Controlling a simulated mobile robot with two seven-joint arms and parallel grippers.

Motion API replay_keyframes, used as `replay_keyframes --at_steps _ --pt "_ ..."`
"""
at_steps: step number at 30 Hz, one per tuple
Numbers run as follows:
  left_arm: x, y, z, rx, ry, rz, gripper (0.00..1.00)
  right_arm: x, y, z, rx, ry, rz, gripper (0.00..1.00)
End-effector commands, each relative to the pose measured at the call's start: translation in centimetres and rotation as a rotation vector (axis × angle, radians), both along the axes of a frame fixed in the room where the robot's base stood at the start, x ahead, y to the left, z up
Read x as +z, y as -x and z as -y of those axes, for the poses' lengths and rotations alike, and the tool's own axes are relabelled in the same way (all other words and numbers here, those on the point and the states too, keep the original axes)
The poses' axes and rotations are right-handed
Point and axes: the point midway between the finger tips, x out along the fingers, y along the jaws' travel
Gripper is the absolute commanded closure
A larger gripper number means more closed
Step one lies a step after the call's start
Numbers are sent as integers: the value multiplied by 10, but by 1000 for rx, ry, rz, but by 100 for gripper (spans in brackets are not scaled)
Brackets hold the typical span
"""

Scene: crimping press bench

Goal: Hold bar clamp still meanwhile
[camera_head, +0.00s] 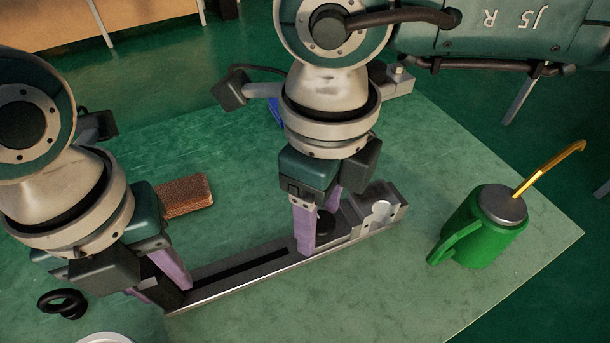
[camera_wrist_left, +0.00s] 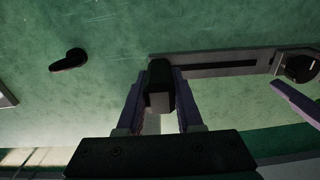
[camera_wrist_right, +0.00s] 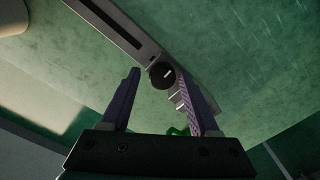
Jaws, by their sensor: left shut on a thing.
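The bar clamp is a long grey slotted bar (camera_head: 245,280) lying on the green bench, with a dark block (camera_wrist_left: 158,88) at its left end and a grey stepped block (camera_head: 375,210) at its right end. My left gripper (camera_head: 168,288) is shut on the dark end block, with a finger on each side in the left wrist view (camera_wrist_left: 158,78). My right gripper (camera_head: 318,230) is at the round black knob (camera_wrist_right: 162,75) near the right end. In the right wrist view its fingers are apart around the knob, with a gap on the left. Contact on the right is unclear.
A green can (camera_head: 485,230) with a yellow spout stands to the right of the clamp. A brown block (camera_head: 185,196) lies behind the bar. A black handle-like piece (camera_head: 62,303) and part of a pale round object (camera_head: 105,338) are at lower left. Bench in front of the can is clear.

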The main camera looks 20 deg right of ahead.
Motion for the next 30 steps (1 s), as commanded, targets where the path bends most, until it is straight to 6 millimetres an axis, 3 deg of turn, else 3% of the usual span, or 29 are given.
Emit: replay_keyframes --at_steps 8,21,30 --pt "-1 1 -1 0 -4 -4 100 2 -2 4 -4 10 5 28" --pt "-1 0 -2 2 -6 -2 100 65 -2 1 -1 2 4 28" --pt "-1 0 -2 3 -5 -1 100 80 0 1 -1 2 1 28"
